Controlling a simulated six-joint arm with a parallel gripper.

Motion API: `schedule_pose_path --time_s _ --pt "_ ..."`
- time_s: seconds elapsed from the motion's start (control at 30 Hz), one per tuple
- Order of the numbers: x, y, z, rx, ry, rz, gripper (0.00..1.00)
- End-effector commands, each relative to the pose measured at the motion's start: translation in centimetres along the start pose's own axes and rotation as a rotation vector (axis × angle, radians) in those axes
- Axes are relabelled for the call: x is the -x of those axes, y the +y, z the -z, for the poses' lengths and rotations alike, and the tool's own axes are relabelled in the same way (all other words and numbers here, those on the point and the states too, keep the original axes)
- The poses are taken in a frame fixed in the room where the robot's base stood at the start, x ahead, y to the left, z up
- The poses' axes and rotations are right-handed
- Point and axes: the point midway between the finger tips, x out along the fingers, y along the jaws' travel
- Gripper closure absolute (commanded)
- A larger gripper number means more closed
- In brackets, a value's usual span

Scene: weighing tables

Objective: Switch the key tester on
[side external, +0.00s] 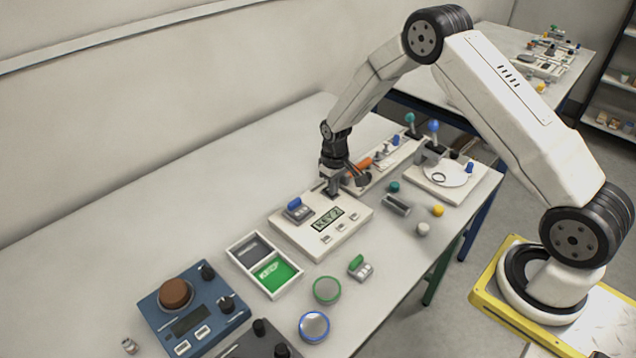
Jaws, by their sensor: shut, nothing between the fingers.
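The key tester looks to be the white box (350,226) in the middle of the table. Its greenish display (327,219) seems to read "KEY?", and small buttons sit along its front edge. A blue-topped grey piece (297,209) is on its left part. My gripper (334,191) is shut and empty, pointing down at the far edge of the key tester. I cannot tell whether its tips touch the box. The gripper hides part of that far edge, and I see no clear power switch there.
A two-part tray (234,252) with grey and green compartments is nearer left. A blue device (222,321) with a brown knob stands at front left. Round dishes (327,290) and a green-topped piece (357,261) lie in front. A white fixture (422,184) stands right. The table's back left is clear.

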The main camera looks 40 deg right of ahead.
Motion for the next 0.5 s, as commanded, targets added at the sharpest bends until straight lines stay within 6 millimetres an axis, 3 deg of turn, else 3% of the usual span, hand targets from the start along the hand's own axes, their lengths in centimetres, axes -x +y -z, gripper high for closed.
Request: schedule_pose_path --time_s 0.5 --pt "2.9 0.0 0.0 0.000 0.000 0.000 1.00"
